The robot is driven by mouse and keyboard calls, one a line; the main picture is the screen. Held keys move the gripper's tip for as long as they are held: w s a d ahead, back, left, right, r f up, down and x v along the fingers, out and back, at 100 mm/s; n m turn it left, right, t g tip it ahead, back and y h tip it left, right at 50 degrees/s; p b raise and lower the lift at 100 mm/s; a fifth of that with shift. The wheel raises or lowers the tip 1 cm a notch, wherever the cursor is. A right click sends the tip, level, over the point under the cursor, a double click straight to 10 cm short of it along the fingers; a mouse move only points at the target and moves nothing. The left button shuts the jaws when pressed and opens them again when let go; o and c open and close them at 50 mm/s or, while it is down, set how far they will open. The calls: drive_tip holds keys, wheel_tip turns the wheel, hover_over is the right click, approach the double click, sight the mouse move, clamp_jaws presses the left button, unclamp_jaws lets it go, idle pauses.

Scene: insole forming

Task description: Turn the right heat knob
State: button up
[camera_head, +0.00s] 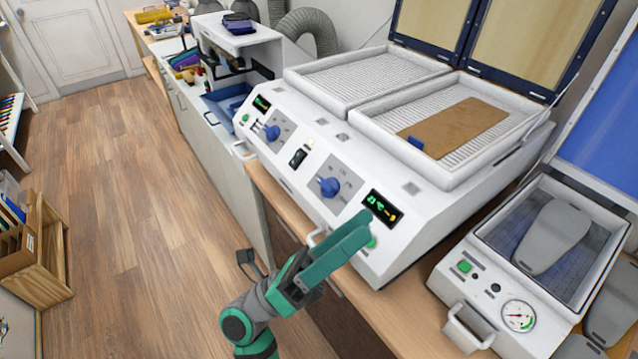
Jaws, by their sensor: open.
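The right heat knob (328,187) is a blue knob on the sloped front panel of the white forming machine (420,240). A small dark display with green and yellow signs (382,208) is to its right. My gripper (358,230) has green fingers and is in front of the panel, below and right of the knob in the picture. It is open and holds nothing visible. It appears apart from the knob and hides part of the panel's lower edge near a green button (371,242). The left heat knob (271,132), also blue, is further left on the panel.
A brown sheet with a blue tab (460,125) lies on the right heating tray, its lid raised. A white press with a gauge (518,316) and grey insole shapes (552,237) stand at right. A black switch (298,157) is between the knobs. Wooden floor at left is clear.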

drive_tip(key=w+a+m+g+y, duration=0.2)
drive_tip(key=w+m+y, duration=0.2)
drive_tip(key=m, duration=0.1)
drive_tip(key=t+y, duration=0.1)
drive_tip(key=y, duration=0.9)
approach(324, 184)
drive_tip(key=x, duration=0.8)
drive_tip(key=shift+w+d+f, duration=0.1)
drive_tip(key=shift+w+d, duration=0.05)
drive_tip(key=shift+d, duration=0.1)
drive_tip(key=shift+c, duration=0.3)
drive_tip(key=c, duration=1)
